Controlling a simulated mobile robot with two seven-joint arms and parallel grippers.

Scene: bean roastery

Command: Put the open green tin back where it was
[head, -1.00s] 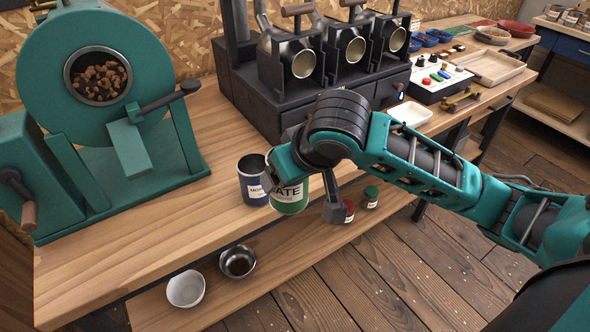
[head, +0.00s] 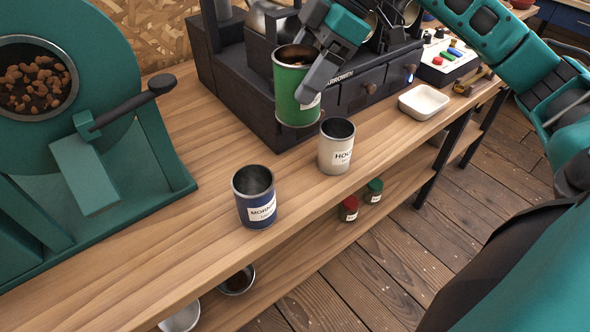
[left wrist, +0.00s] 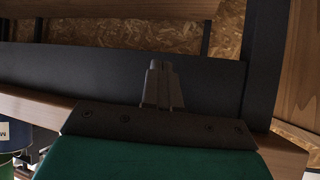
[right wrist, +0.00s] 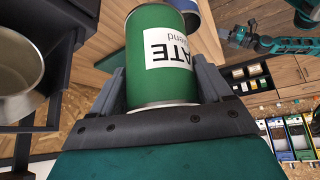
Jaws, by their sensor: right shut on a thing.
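The open green tin (head: 290,105) is held up in the head view, tilted slightly, with dark contents showing at its open top. My right gripper (head: 312,85) is shut on it from the right side. In the right wrist view the tin (right wrist: 158,85) sits between the two fingers of my right gripper (right wrist: 160,88), its white label upside down. The tin is above the bench, in front of the black roaster's base. My left gripper (left wrist: 162,85) shows only in the left wrist view, its fingers close together with nothing visible between them.
A white tin (head: 336,147) and a blue tin (head: 256,200) stand on the wooden bench (head: 185,235). A white tray (head: 423,102) lies at right. The black sample roaster (head: 245,95) stands behind, the green roaster (head: 90,150) at left. Small red and green jars stand on the shelf below.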

